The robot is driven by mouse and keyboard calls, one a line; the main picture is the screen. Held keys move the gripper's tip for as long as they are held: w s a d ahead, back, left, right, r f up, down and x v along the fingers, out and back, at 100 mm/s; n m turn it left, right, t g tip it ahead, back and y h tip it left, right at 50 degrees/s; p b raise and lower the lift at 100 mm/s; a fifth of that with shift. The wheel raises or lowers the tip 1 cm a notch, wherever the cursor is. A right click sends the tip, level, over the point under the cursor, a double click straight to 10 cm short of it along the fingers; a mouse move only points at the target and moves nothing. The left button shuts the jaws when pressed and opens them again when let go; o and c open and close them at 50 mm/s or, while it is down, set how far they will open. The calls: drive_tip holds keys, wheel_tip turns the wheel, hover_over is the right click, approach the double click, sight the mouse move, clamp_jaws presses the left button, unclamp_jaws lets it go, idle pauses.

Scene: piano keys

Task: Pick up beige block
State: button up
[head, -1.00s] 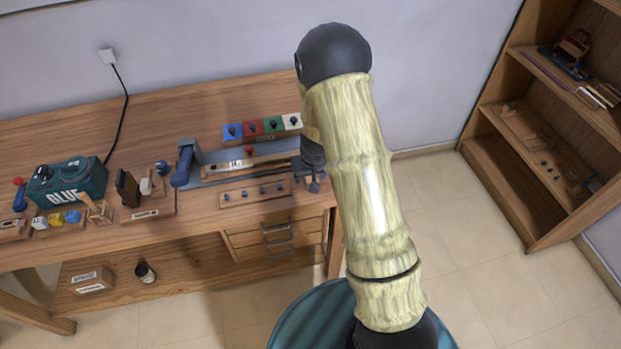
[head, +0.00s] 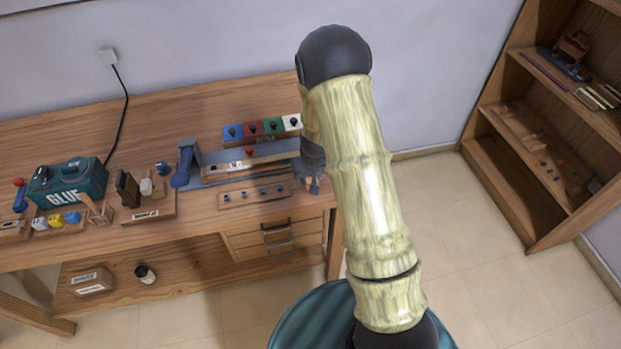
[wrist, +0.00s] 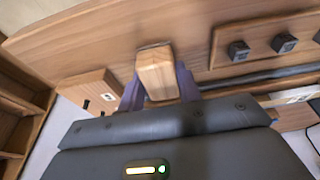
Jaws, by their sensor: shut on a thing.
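The beige block (wrist: 157,76) is a small light-wood block in the middle of the wrist view. The purple-grey fingers of my gripper (wrist: 158,88) sit on its left and right sides and are shut on it. Its far end shows against the wooden bench top; I cannot tell whether it touches the bench. In the head view my gripper (head: 314,184) is at the right end of the workbench, pointing down, partly behind my arm. Only a small tan bit of the block shows there.
A wooden strip with dark knobs (head: 254,194) lies left of my gripper on the workbench (head: 200,110). A row of coloured blocks (head: 263,129) is behind it. A teal glue box (head: 68,183) stands far left. A shelf unit (head: 545,150) stands at the right.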

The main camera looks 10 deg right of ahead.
wheel_tip(320, 180, up, 10)
drive_tip(key=shift+p, duration=0.65)
